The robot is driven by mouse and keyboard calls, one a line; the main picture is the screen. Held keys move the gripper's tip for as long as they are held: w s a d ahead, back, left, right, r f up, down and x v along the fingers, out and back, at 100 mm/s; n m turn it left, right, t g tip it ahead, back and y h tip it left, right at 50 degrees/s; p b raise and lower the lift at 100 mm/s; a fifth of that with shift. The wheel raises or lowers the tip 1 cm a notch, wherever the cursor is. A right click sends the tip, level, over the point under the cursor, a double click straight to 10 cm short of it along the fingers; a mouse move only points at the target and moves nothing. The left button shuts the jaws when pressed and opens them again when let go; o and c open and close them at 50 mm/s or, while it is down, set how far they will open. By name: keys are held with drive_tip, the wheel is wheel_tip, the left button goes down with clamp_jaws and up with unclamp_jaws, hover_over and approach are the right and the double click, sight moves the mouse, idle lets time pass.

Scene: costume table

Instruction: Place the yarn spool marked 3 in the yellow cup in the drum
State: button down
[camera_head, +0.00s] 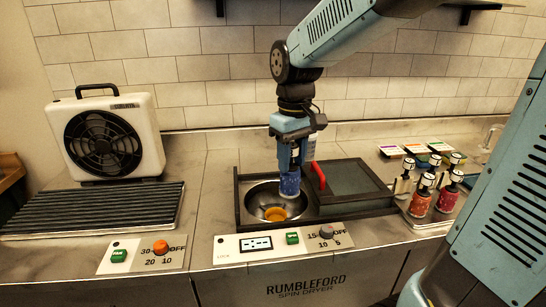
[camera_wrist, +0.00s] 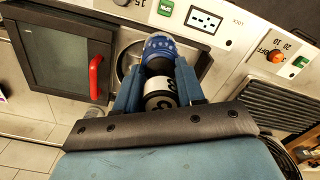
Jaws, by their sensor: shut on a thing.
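My gripper (camera_head: 289,168) points down over the drum and is shut on a blue yarn spool (camera_head: 289,185), held upright. In the wrist view the spool's blue yarn (camera_wrist: 160,44) shows beyond the fingers, and its white end with black marks sits between them; I cannot read the number surely. The drum (camera_head: 258,199) is an open metal bowl in the spin dryer. In the wrist view the spool and gripper hide the cup.
The dark glass lid (camera_head: 350,184) with a red handle (camera_head: 318,176) lies right of the drum. Several other spools (camera_head: 447,197) stand on a tray at the right. A fan (camera_head: 105,140) and a ribbed black rack (camera_head: 95,210) are at the left. Control panels line the front.

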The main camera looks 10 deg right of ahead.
drive_tip(key=w+a+f, duration=0.1)
drive_tip(key=w+f, duration=0.2)
drive_tip(key=w, duration=0.4)
drive_tip(key=w+f, duration=0.4)
drive_tip(key=w, duration=0.2)
wheel_tip(320, 180, down, 13)
drive_tip(key=shift+w+f, duration=0.2)
drive_tip(key=shift+w, duration=0.05)
idle(0.5)
drive_tip(key=shift+f, duration=0.45)
idle(0.8)
drive_tip(key=c, duration=0.6)
unclamp_jaws()
drive_tip(key=shift+o, duration=2)
drive_tip(key=shift+a, duration=0.1)
